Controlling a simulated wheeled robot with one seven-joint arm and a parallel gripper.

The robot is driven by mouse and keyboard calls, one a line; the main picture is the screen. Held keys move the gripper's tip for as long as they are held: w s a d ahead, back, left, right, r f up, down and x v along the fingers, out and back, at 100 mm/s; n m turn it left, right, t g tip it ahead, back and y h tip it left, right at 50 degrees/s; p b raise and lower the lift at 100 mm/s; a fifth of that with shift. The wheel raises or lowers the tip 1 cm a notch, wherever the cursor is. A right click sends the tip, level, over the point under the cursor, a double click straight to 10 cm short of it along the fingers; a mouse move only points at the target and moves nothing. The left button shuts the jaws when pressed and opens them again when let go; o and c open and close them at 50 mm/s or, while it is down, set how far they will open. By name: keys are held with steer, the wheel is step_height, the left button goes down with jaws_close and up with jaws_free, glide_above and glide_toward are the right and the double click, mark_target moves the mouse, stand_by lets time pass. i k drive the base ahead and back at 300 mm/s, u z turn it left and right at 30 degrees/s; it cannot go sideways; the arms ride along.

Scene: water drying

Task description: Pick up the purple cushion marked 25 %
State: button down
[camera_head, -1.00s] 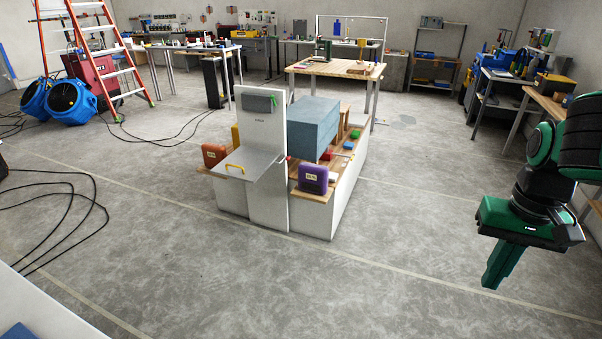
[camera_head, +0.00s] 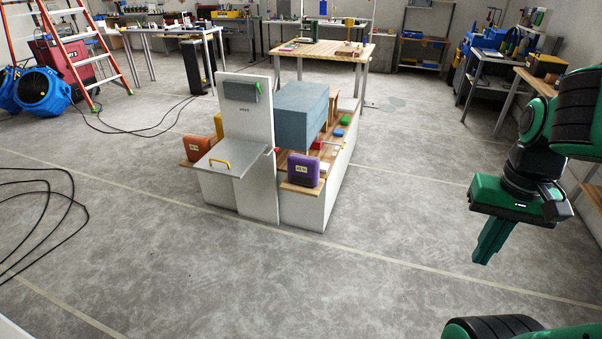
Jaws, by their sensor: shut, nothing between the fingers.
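The purple cushion (camera_head: 303,170) stands upright on the wooden shelf at the near right corner of a white unit (camera_head: 315,213). It carries a small pale label whose print is too small to read surely. My gripper (camera_head: 482,262) hangs at the right of the picture, pointing down, with its green fingers together and nothing between them. It is well to the right of the cushion and apart from it.
A blue-grey block (camera_head: 300,112) stands behind the upright white panel (camera_head: 245,128). Bare concrete floor (camera_head: 200,270) lies in front. Cables (camera_head: 75,215) lie at left.

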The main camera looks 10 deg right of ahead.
mark_target(302, 169)
steer(key=u, duration=0.4)
steer(key=i, duration=2.1)
steer(key=z, duration=1.35)
